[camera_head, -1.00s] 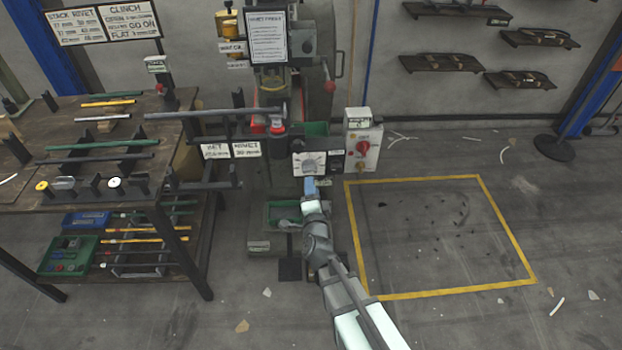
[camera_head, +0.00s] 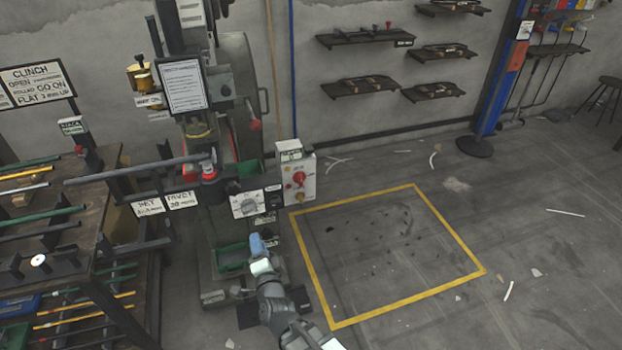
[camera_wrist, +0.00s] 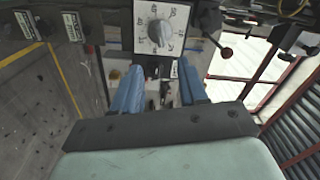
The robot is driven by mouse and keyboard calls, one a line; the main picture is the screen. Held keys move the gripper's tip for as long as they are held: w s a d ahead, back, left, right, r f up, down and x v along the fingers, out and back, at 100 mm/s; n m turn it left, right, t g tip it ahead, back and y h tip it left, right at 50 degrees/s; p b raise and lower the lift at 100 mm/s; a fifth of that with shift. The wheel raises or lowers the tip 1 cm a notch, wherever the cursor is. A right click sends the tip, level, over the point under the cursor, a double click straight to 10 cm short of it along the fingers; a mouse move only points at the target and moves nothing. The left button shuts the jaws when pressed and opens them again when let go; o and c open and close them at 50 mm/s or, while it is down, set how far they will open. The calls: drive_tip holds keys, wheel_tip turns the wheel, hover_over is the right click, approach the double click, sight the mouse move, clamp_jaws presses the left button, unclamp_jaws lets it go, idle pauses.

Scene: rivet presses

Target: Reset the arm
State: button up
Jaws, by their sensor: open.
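My gripper (camera_head: 258,243) is in front of the rivet press (camera_head: 222,150), below its dial plate (camera_head: 247,204). In the wrist view its two blue fingers (camera_wrist: 160,92) stand apart with nothing held between them. The dial (camera_wrist: 158,33) shows just beyond the fingertips in that view, and I cannot tell the exact gap. My arm (camera_head: 280,305) reaches up from the bottom of the head view.
A control box with a red knob (camera_head: 298,178) is right of the dial. A dark bar (camera_head: 135,170) extends left from the press. A workbench with rods (camera_head: 100,225) stands at left. The yellow-outlined floor area (camera_head: 400,295) at right is clear except for small debris.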

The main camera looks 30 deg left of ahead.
drive_tip(key=s+a+f+n+g+h, duration=0.1)
drive_tip(key=s+f+n+g+h, duration=0.1)
drive_tip(key=s+f+n+g, duration=0.8)
drive_tip(key=s+d+f+n+g+h, duration=0.2)
drive_tip(key=s+d+f+n+h, duration=0.25)
drive_tip(key=d+f, duration=0.35)
drive_tip(key=w+d+f+m+g+h, duration=0.15)
drive_tip(key=d+f+h, duration=0.35)
drive_tip(key=d, duration=1.1)
drive_tip(key=w+d+f+g+h, duration=0.1)
drive_tip(key=d+f+g+h, duration=0.45)
drive_tip(key=d, duration=1.15)
drive_tip(key=s+d+f+m+y, duration=0.2)
drive_tip(key=s+d+m, duration=0.1)
drive_tip(key=d, duration=0.5)
drive_tip(key=s+d+f+m+y, duration=0.2)
drive_tip(key=d+f+m, duration=0.1)
drive_tip(key=d, duration=0.6)
drive_tip(key=shift+s+d+f+m+g, duration=0.3)
drive_tip(key=shift+s+f+m, duration=0.1)
drive_tip(key=shift+m, duration=0.2)
drive_tip(key=shift+o, duration=0.3)
